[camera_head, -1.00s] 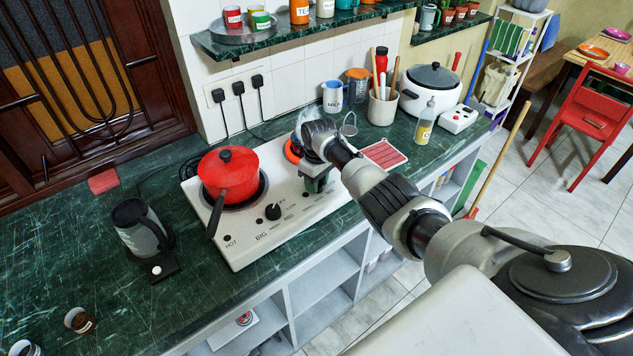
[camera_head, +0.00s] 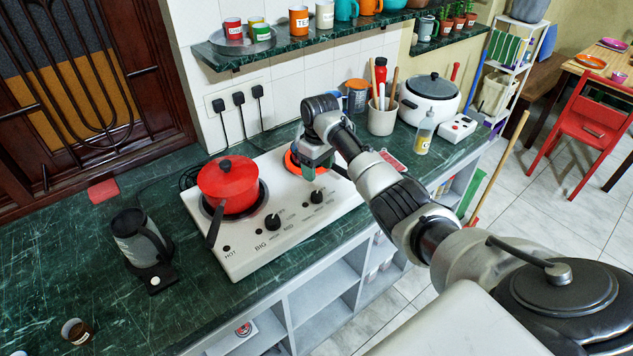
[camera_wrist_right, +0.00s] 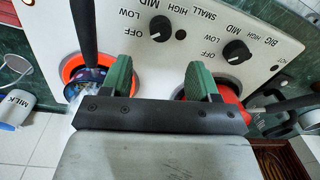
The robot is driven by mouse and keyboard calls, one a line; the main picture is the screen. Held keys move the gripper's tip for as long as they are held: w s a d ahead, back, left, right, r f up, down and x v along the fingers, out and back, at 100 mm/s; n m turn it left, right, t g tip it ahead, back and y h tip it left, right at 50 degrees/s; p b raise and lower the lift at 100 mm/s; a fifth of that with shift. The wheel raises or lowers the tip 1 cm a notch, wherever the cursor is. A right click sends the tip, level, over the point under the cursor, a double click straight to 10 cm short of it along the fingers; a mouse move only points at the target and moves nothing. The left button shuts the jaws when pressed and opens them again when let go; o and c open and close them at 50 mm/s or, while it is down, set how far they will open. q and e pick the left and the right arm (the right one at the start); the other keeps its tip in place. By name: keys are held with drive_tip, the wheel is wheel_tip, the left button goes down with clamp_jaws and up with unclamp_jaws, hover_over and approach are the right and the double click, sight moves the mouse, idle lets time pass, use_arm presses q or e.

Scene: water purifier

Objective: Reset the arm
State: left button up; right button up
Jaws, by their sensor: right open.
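My right gripper (camera_head: 316,160) is over the right part of the white stove (camera_head: 250,250), near its back burner. In the right wrist view its two green fingers (camera_wrist_right: 160,80) are spread apart with nothing between them. The orange-ringed burner (camera_head: 291,163) is partly hidden by the gripper. In the right wrist view a dark, bluish vessel (camera_wrist_right: 90,82) with a black handle sits on that burner, beside the left finger. The red pot (camera_head: 229,182) with its lid stands on the left burner; it also shows behind the right finger in the wrist view (camera_wrist_right: 228,95). My left gripper is not in view.
A kettle (camera_head: 140,238) stands left on the green counter. A utensil holder (camera_head: 382,117), a white cooker (camera_head: 430,98) and a soap bottle (camera_head: 425,133) stand behind my right arm. A shelf (camera_head: 260,50) hangs above.

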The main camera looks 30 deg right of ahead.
drive_tip(key=shift+r, duration=0.95)
